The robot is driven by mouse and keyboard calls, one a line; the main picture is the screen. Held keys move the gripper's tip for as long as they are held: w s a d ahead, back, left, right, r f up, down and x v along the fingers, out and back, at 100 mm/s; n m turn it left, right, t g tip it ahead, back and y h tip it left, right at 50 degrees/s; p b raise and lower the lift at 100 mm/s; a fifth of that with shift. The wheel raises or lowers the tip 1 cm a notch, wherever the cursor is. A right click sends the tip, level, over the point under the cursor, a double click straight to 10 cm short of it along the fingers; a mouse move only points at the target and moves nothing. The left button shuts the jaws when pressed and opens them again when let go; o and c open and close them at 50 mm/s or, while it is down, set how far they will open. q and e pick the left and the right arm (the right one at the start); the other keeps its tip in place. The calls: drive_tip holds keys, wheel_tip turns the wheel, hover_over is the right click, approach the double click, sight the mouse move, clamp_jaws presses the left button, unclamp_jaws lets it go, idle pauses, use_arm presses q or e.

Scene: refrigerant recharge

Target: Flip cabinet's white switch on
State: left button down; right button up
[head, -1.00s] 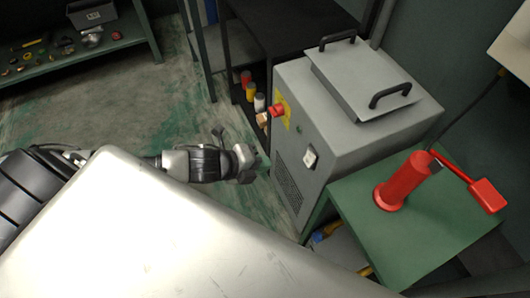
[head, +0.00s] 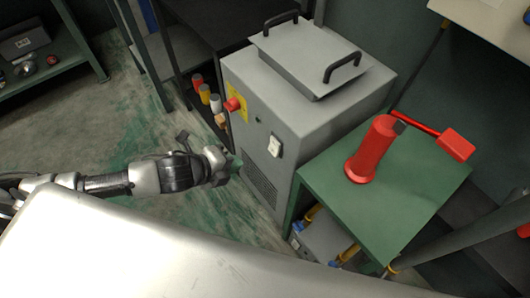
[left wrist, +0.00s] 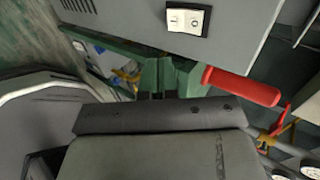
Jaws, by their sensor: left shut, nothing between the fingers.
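The grey cabinet (head: 297,108) stands at centre in the head view, its front face toward my left arm. The white switch (head: 275,146) sits in a dark frame on that face; it also shows at the top of the left wrist view (left wrist: 187,20). I cannot tell its position for sure. My left gripper (head: 234,163) is in front of the cabinet face, left of the switch and slightly lower, apart from it. Its green fingers (left wrist: 168,80) are together and empty in the left wrist view, below the switch. My right gripper is out of view.
A red knob (head: 232,104) and yellow label are on the cabinet's front. A green table (head: 395,205) with a red cylinder (head: 374,152) stands at right. A black shelf (head: 215,30) with small bottles stands behind. Open floor (head: 110,130) lies to the left.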

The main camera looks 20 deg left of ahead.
sight(272, 152)
use_arm(q)
drive_tip(key=shift+w+d+r+b+x, duration=0.15)
drive_tip(key=shift+r+b+x, duration=0.1)
drive_tip(key=shift+x, duration=1.6)
drive_tip(key=shift+w+d+r+b+x, duration=0.15)
drive_tip(key=shift+r+b+x, duration=0.1)
drive_tip(key=shift+x, duration=1.6)
drive_tip(key=shift+w+d+r+b+x, duration=0.15)
drive_tip(key=shift+r+x, duration=0.1)
drive_tip(key=shift+x, duration=1.6)
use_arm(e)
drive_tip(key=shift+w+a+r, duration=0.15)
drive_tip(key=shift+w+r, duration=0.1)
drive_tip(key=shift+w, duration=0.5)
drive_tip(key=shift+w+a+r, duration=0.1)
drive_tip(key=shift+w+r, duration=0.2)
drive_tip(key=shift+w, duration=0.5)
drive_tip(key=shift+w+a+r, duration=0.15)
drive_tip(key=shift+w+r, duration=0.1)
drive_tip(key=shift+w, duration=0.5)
use_arm(q)
drive_tip(key=shift+a, duration=0.1)
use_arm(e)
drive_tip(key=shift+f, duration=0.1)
